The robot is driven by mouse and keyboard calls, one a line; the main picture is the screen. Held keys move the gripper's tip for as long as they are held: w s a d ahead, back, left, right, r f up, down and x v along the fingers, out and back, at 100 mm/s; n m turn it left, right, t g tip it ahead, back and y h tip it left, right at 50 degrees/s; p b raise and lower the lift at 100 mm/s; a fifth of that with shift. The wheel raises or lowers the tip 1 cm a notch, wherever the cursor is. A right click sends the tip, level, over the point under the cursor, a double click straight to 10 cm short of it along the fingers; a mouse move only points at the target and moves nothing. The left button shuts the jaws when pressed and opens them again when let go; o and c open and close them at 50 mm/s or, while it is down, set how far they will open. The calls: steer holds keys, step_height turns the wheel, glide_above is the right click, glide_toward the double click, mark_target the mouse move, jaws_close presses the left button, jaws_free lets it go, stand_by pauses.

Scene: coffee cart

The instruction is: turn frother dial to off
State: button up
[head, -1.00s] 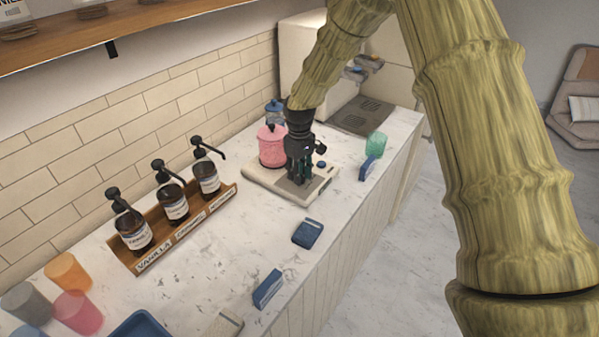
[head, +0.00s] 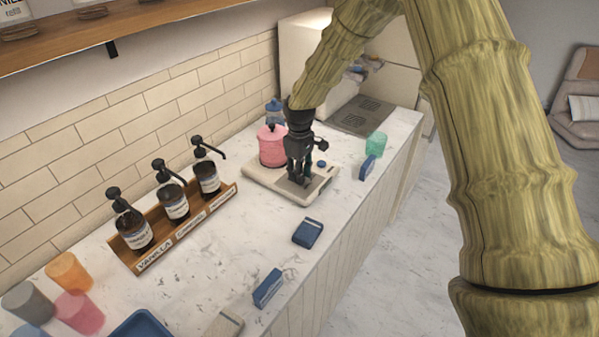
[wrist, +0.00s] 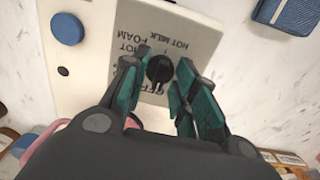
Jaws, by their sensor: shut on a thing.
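The frother (head: 262,183) is a cream base with a pink lidded jug (head: 271,147) on its left part. In the wrist view its panel (wrist: 190,40) shows printed labels, with HOT MILK and FOAM readable and others partly hidden. The black dial (wrist: 160,69) sits among these labels, between my fingertips. My gripper (wrist: 158,78) has teal fingers and is shut on the dial from above. In the head view my gripper (head: 297,180) stands over the right part of the base and hides the dial. A blue round button (wrist: 67,28) is beside the panel.
Pump bottles (head: 173,203) stand in a wooden rack left of the frother. The counter in front is mostly clear.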

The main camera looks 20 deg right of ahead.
steer(key=o, duration=1)
steer(key=shift+o, duration=0.2)
steer(key=shift+r, duration=0.1)
step_height(320, 180, up, 12)
